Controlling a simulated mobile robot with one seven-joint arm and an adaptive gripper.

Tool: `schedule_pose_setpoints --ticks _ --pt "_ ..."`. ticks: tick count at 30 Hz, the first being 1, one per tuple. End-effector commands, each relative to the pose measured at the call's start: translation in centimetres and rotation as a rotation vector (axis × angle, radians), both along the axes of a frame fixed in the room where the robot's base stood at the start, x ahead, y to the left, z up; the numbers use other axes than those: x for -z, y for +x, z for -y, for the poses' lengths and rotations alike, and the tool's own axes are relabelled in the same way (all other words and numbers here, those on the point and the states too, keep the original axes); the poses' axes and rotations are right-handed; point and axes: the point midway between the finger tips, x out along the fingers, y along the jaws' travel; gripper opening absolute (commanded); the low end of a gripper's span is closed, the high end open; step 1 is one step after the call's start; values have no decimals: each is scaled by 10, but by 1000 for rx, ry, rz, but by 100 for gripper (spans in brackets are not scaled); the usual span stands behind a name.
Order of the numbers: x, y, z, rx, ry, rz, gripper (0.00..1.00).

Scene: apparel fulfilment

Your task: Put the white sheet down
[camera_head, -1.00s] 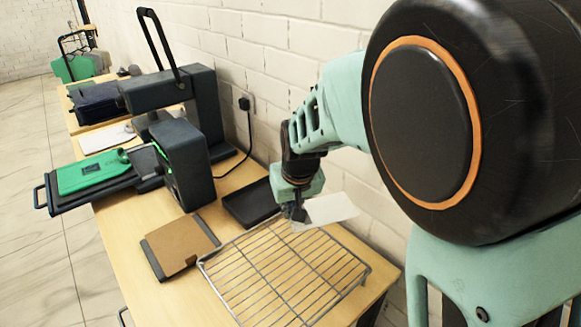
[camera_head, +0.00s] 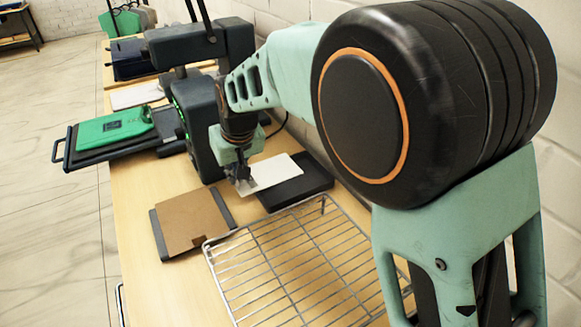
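The white sheet (camera_head: 276,172) is a thin flat rectangle, held roughly level above the table. My gripper (camera_head: 243,187) is shut on its left end. In this view the sheet overlaps part of a black shallow tray (camera_head: 308,188) behind the wire rack. The sheet seems to hang over the tray's near left part, but its exact height cannot be told. My fingertips are small and dark here, and their inner faces are hidden.
A wire rack (camera_head: 300,262) lies in front on the wooden table (camera_head: 160,295). A brown board (camera_head: 190,220) on a dark base lies to the left. The dark press (camera_head: 196,128), with a green item (camera_head: 113,126) on its extended platen, stands behind. The brick wall bounds the right.

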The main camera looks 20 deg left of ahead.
Motion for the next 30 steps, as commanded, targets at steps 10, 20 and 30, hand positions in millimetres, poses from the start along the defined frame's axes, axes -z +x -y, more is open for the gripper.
schedule_pose_setpoints --ticks 10,20,30 --pt "50 79 17 5 -2 -3 0" --pt "79 105 21 2 1 1 0" --pt "117 112 23 1 0 0 0"
